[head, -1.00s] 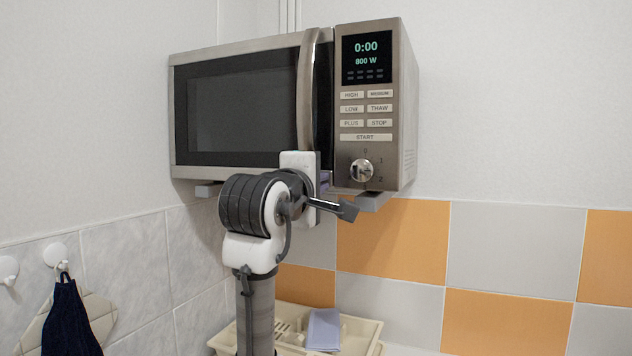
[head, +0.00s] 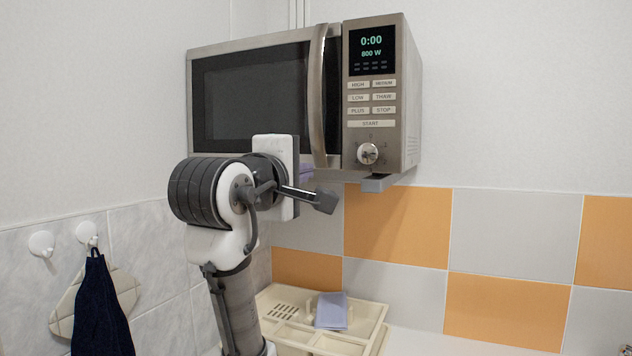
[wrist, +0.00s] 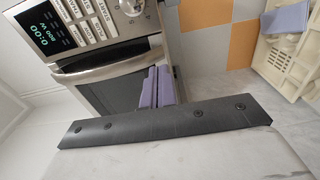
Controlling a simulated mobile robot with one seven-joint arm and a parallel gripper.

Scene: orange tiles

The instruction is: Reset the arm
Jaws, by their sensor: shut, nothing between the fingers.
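My arm (head: 222,250) rises at the lower middle of the head view, bent at the wrist, in front of the microwave's lower edge. My gripper (wrist: 165,72) shows in the wrist view as two lavender fingers, shut together with nothing between them. In the head view only a bit of lavender finger (head: 306,172) shows; my white and dark wrist hides the rest. The microwave (head: 262,95) hangs on the wall with its door shut; its display reads 0:00 and 800 W. The fingers overlap its front in the wrist view; whether they touch cannot be told.
Below the microwave a cream dish rack (head: 368,322) holds a lavender item (head: 331,311). A dark cloth (head: 98,305) and a pale holder (head: 68,308) hang on the left wall by white hooks (head: 86,233). Open space lies to the right, before the tiled wall (head: 510,305).

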